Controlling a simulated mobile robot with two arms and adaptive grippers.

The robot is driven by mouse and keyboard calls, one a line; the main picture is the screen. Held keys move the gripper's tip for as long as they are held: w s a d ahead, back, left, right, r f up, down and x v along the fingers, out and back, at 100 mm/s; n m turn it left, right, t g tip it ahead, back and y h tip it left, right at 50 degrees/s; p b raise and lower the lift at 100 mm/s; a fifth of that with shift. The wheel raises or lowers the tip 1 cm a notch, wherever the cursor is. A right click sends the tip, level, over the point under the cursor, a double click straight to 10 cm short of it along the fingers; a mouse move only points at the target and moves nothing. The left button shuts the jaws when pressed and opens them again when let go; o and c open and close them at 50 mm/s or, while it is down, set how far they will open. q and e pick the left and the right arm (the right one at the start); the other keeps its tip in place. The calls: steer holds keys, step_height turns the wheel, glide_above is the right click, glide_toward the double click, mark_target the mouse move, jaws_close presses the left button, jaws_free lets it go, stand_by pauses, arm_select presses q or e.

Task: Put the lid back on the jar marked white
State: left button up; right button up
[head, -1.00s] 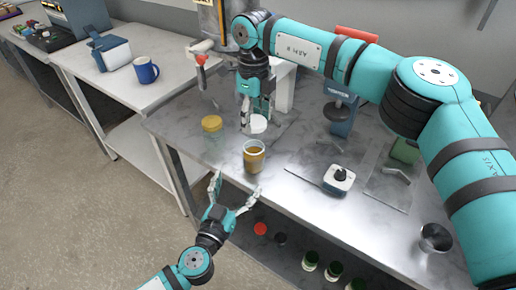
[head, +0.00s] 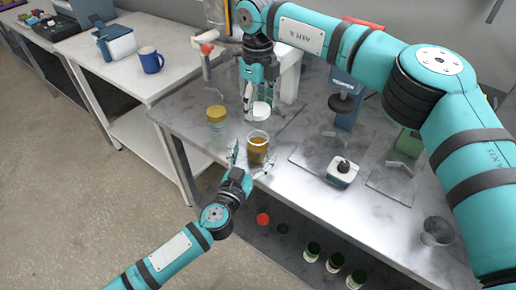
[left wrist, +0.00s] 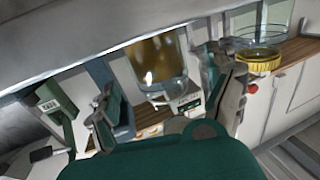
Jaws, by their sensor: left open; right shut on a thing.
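An open jar with amber contents (head: 257,148) stands upright near the front edge of the grey bench; I cannot read any marking on it. My left gripper (head: 251,161) is open just in front of it, one finger on each side. In the left wrist view the jar (left wrist: 158,62) shows between the spread fingers (left wrist: 168,88); I cannot tell whether they touch it. My right gripper (head: 259,104) points down behind the jar, shut on a white lid (head: 262,114). Whether the lid touches the bench is unclear.
A clear jar with a yellow lid (head: 216,122) stands left of the amber jar. A white device with a black knob (head: 343,171) and a metal cup (head: 437,232) are to the right. Several small jars (head: 334,262) sit on the lower shelf.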

arm_select(q)
steer(key=shift+x, duration=2.15)
steer(key=c, duration=1.8)
arm_select(e)
steer(key=shift+f, duration=2.45)
